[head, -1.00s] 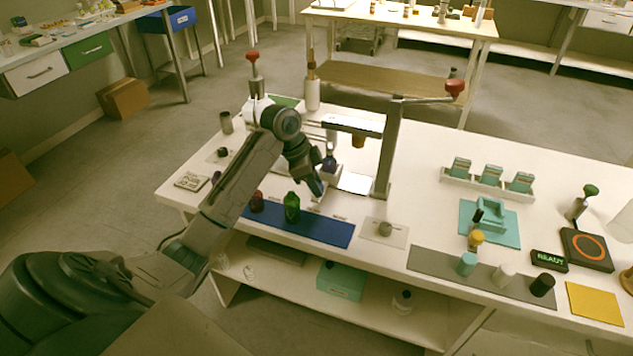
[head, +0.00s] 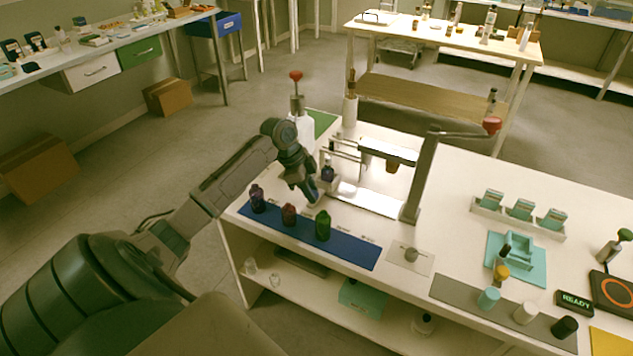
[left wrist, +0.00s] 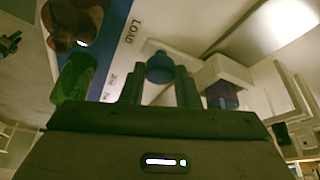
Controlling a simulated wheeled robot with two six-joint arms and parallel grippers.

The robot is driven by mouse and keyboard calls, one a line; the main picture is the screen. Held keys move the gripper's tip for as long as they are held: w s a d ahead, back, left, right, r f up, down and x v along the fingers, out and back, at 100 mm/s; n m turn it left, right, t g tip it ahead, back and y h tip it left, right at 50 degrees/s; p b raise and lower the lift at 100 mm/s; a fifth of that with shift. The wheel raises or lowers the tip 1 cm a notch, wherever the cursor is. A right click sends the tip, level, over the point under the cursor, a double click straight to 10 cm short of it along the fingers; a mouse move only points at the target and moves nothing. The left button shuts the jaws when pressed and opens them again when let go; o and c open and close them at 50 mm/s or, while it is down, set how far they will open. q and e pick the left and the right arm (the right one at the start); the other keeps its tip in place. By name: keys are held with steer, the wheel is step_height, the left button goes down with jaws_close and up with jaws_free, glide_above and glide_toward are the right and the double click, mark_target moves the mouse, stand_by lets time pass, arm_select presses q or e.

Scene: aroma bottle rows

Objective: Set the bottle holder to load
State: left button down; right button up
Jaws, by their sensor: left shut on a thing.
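The white bottle holder (head: 329,187) stands on the bench at the left end of a bright white rail (head: 370,200). A dark purple bottle (head: 328,173) stands in it. My left gripper (head: 316,195) is at the holder's front left side. In the left wrist view its fingers (left wrist: 160,92) are shut on a blue knob (left wrist: 160,68) beside the white holder (left wrist: 225,72) with its purple bottle (left wrist: 221,97). The word LOAD is printed on a white strip (left wrist: 126,45) to the left of the knob. My right gripper is not in view.
A blue mat (head: 350,252) in front holds a dark bottle (head: 257,199), a red-brown bottle (head: 289,214) and a green bottle (head: 323,226). A grey post (head: 420,180) with a red-knobbed arm stands right of the rail.

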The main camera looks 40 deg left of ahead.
arm_select(q)
steer(key=c, duration=1.1)
jaws_free()
steer(key=v, duration=1.1)
steer(key=shift+b, duration=0.45)
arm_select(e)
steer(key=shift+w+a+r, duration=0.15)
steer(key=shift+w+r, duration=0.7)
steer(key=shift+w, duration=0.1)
arm_select(q)
steer(key=shift+w+d, duration=0.1)
steer(key=shift+d, duration=0.05)
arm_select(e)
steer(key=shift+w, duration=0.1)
